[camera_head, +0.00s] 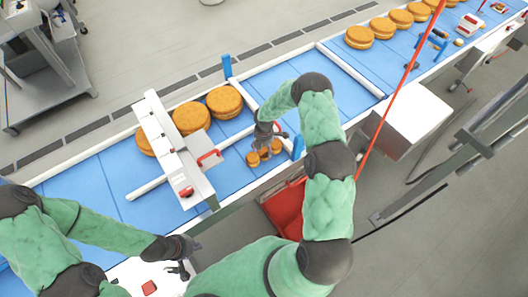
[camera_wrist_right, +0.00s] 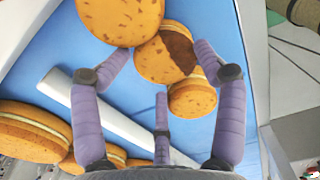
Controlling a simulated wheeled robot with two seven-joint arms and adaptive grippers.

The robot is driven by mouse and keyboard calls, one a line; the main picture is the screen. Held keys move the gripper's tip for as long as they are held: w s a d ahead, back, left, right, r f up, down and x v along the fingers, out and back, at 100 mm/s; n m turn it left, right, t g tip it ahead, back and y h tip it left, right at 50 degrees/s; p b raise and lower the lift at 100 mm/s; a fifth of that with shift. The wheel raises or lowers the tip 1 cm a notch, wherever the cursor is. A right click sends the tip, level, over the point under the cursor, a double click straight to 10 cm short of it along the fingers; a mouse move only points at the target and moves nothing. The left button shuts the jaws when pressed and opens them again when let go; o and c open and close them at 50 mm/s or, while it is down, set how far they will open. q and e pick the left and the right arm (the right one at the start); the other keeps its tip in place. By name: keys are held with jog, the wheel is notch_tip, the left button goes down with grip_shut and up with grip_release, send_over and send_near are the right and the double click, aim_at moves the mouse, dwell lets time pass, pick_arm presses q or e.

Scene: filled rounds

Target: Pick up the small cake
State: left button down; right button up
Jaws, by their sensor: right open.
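Three small filled cakes lie close together on the blue belt: a left one (camera_head: 252,159), a middle one (camera_head: 265,154) and a right one (camera_head: 276,147). In the right wrist view one (camera_wrist_right: 118,16) is cut by the top edge, one with a dark brown patch (camera_wrist_right: 160,60) lies mid-frame, and one (camera_wrist_right: 193,98) is partly behind a finger. My right gripper (camera_head: 270,136) is open and empty above them; its spread fingers (camera_wrist_right: 160,68) frame the patched cake. My left gripper (camera_head: 182,258) hangs far to the left, its fingers apart, apparently empty.
Larger round cakes (camera_head: 192,118) stand on the belt behind a white gantry (camera_head: 172,150). A white bar (camera_wrist_right: 108,118) lies beside the small cakes. Blue posts (camera_head: 298,146) flank the belt, and a red bin (camera_head: 285,208) is below its near edge. More cakes (camera_head: 360,36) line the far belt.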

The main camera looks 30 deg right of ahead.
aim_at(264, 152)
jog(key=f, duration=0.1)
jog(key=s+f, duration=0.1)
jog(key=f, duration=0.1)
jog(key=shift+a, duration=0.15)
jog(key=shift+w, duration=0.2)
jog(key=shift+c, duration=0.2)
jog(key=shift+r, duration=0.1)
jog(key=shift+c, duration=0.9)
jog(key=shift+w+r, duration=0.1)
